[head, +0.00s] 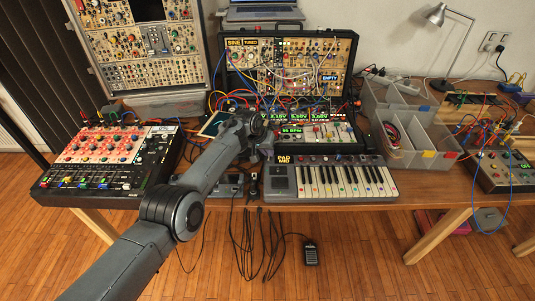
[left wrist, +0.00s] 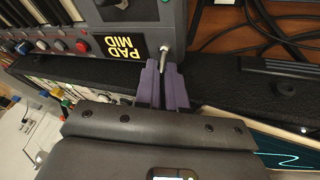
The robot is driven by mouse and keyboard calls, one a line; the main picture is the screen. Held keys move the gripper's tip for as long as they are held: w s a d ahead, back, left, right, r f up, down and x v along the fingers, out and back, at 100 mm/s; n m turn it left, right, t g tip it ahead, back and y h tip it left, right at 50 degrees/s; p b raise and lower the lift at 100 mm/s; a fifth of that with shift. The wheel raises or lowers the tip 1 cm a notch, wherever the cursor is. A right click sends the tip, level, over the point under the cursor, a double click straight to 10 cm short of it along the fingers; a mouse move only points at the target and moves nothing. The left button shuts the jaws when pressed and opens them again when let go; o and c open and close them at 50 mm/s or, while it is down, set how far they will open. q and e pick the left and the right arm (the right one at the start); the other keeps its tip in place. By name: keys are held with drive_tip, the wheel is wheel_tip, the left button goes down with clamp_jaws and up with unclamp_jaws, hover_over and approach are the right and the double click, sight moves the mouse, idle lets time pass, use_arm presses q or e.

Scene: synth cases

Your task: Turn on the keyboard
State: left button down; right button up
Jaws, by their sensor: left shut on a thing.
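The keyboard (head: 335,181) with black and white keys and coloured dots lies at the table's front edge in the head view. Its yellow "PAD MID" label shows near its back left corner. In the left wrist view its grey body (left wrist: 176,14) lies at the top, with a small silver switch lever (left wrist: 165,50) at its edge beside the label. My left gripper (left wrist: 165,68) has purple fingers that are shut on this lever. In the head view the left gripper (head: 266,150) is at the keyboard's back left corner, its fingertips unclear. My right gripper is in neither view.
Synth racks with patch cables (head: 290,75) stand behind the keyboard. A mixer (head: 105,160) lies at the left, clear bins (head: 420,145) at the right. Black cables (head: 255,240) hang below the table's front edge.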

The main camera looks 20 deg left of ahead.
sight(265, 160)
use_arm(q)
drive_tip(key=shift+f, duration=0.1)
drive_tip(key=c, duration=1.2)
unclamp_jaws()
drive_tip(key=shift+a+r+p, duration=0.1)
drive_tip(key=shift+r+p, duration=0.45)
drive_tip(key=shift+p, duration=0.15)
drive_tip(key=p+v, duration=0.3)
drive_tip(key=p, duration=0.1)
drive_tip(key=shift+s+r, duration=0.1)
drive_tip(key=shift+r, duration=0.1)
drive_tip(key=shift+p+v, duration=1.65)
drive_tip(key=shift+v, duration=1.55)
drive_tip(key=shift+s, duration=0.15)
